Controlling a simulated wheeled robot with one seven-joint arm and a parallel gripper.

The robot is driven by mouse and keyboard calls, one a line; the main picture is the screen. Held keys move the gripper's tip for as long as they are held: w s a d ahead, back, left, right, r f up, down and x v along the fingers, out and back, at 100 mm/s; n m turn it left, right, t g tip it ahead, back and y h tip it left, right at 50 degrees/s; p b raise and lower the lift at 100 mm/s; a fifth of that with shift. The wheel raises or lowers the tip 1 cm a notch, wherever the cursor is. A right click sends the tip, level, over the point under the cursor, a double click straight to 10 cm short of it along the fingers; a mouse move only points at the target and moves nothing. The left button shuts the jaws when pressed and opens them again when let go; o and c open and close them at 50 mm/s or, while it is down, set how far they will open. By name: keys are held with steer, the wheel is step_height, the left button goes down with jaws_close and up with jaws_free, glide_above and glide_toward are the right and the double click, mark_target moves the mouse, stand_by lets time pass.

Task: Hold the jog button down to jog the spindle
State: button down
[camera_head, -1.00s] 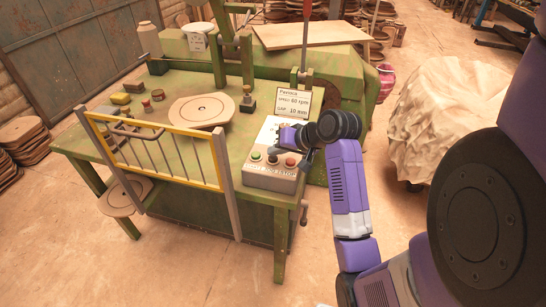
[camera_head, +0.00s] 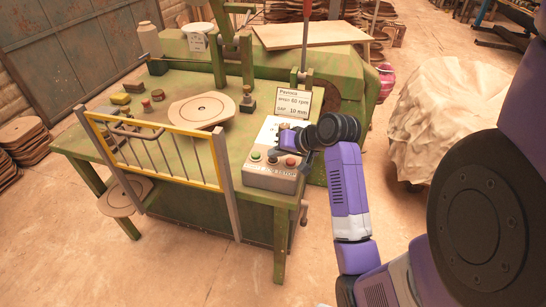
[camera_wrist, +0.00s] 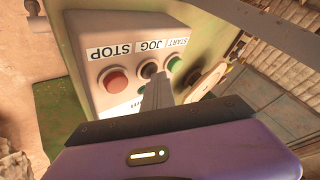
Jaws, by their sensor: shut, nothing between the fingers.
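The grey control box (camera_head: 262,178) sits at the table's front right corner. It also shows in the wrist view (camera_wrist: 92,38), with labels upside down: STOP, JOG and START. The dark jog button (camera_wrist: 149,69) is between the red stop button (camera_wrist: 115,80) and the green start button (camera_wrist: 175,64). My gripper (camera_wrist: 158,80) is shut and empty, its fingertips right at the jog button and partly overlapping it in the picture. I cannot tell whether they touch or press it. In the head view my gripper (camera_head: 277,150) is over the box and hides the jog button.
A yellow-edged guard (camera_head: 160,126) stands at the table's front, left of the box. A sign (camera_head: 293,104) stands behind the box. A round plate (camera_head: 202,110) lies on the table (camera_head: 180,84). A covered heap (camera_head: 435,115) is to the right on the floor.

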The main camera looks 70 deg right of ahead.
mark_target(276, 160)
stand_by(0.4)
steer(key=shift+r+p, duration=0.95)
steer(key=shift+p, duration=0.2)
step_height(276, 160, up, 5)
steer(key=p, duration=0.5)
stand_by(1.4)
